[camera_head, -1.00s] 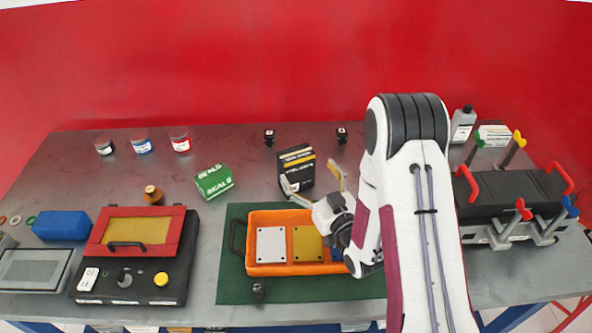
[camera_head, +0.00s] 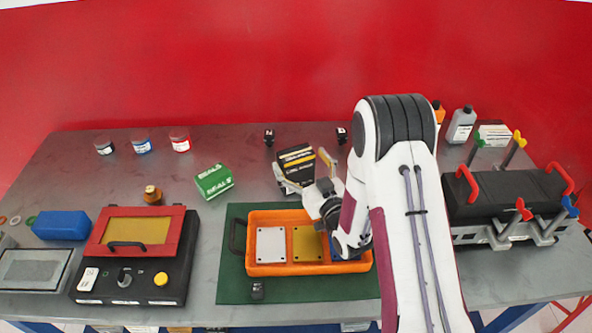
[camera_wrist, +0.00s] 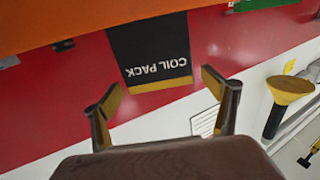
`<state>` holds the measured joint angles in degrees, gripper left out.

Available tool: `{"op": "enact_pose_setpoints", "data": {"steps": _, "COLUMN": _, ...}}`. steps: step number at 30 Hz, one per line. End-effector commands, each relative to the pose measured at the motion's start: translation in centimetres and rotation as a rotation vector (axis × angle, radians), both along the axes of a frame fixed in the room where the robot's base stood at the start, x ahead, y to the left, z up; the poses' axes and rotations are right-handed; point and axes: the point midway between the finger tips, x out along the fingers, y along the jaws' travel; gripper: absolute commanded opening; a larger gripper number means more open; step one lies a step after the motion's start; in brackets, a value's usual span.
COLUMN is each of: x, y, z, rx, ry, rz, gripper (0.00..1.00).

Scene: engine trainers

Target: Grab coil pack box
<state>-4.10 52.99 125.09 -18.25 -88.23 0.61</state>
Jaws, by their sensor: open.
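The coil pack box (camera_head: 294,158), black with a yellow band and white lettering, stands on the table behind the orange tray. It also shows in the wrist view (camera_wrist: 150,48), with "COIL PACK" upside down. My gripper (camera_head: 303,168) is open, with one finger at each side of the box in the head view. In the wrist view the open fingertips (camera_wrist: 163,84) lie just short of the box's yellow-banded end, with nothing between them. I cannot tell whether a finger touches the box. The gripper partly covers the box's lower part in the head view.
The orange tray (camera_head: 284,268) with flat plates lies on a green mat (camera_head: 228,288) in front of the box. A green seals box (camera_head: 214,181) stands to the left. Two small black parts (camera_head: 269,137) (camera_head: 342,135) stand behind. Bare table lies between the boxes.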

Motion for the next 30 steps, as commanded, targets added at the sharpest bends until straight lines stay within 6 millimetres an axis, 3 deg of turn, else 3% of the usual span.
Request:
{"op": "enact_pose_setpoints", "data": {"steps": 6, "x": 1.25, "y": 0.51, "z": 0.00, "rx": 0.000, "ry": 0.000, "rz": 0.000, "gripper": 0.86}}
{"op": "enact_pose_setpoints", "data": {"steps": 22, "x": 1.34, "y": 0.53, "z": -0.02, "rx": 0.000, "ry": 0.001, "rz": -0.001, "gripper": 0.86}}
{"op": "enact_pose_setpoints", "data": {"steps": 23, "x": 1.34, "y": 0.53, "z": -0.02, "rx": 0.000, "ry": 0.001, "rz": -0.001, "gripper": 0.83}}
{"op": "enact_pose_setpoints", "data": {"steps": 30, "x": 1.34, "y": 0.53, "z": -0.02, "rx": 0.000, "ry": 0.001, "rz": -0.001, "gripper": 0.21}}
